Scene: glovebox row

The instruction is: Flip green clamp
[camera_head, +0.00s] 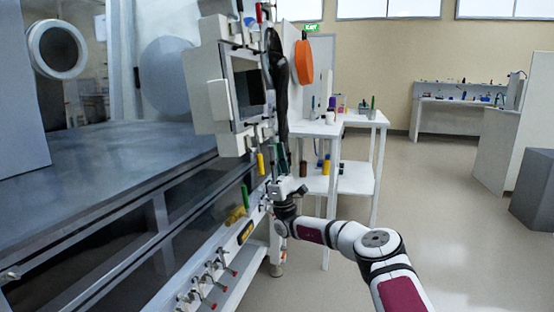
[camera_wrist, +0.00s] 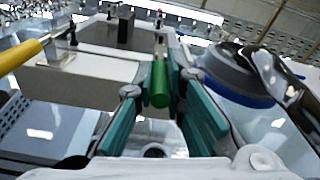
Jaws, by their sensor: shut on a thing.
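In the wrist view the green clamp's handle (camera_wrist: 160,84) stands between the two teal fingers of my gripper (camera_wrist: 160,92). The fingers are shut on it. In the head view my gripper (camera_head: 282,187) is at the front rail of the glovebox row. A green handle (camera_head: 245,197) stands to its left, and a darker green one (camera_head: 281,158) shows just above it. I cannot tell from the head view which green piece is between the fingers.
A yellow handle (camera_wrist: 22,55) is close on the left in the wrist view; a yellow handle (camera_head: 260,163) also stands above the rail. A control panel (camera_head: 235,85) hangs above. A white table (camera_head: 345,180) is behind. Open floor (camera_head: 440,215) lies to the right.

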